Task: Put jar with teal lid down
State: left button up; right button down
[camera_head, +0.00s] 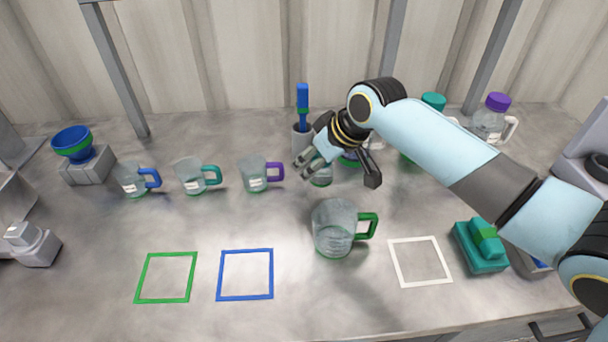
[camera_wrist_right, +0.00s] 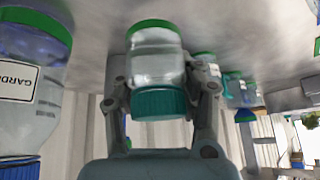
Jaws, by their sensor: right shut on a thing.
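My right gripper (camera_head: 328,172) is shut on a clear jar with a teal lid (camera_head: 320,177), over the middle back of the counter. In the right wrist view, the picture is upside down. There the jar's clear body (camera_wrist_right: 157,60) and teal lid (camera_wrist_right: 159,103) lie between the two fingers (camera_wrist_right: 160,92). A green band rings its base. The jar looks about upright, with its base at or close to the counter; I cannot tell whether it touches. The gripper hides part of it in the head view. My left gripper is not in view.
A large green-handled measuring jug (camera_head: 333,232) stands just in front. Mugs with blue (camera_head: 133,180), teal (camera_head: 193,177) and purple (camera_head: 256,175) handles stand left. Green (camera_head: 139,280), blue (camera_head: 219,278) and white (camera_head: 394,265) outlines mark the front. A purple-lidded jug (camera_head: 489,122) stands back right.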

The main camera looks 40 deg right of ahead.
aim_at(312, 177)
jog(key=shift+f, duration=1.95)
jog(key=shift+f, duration=0.15)
jog(key=c, duration=0.8)
grip_release()
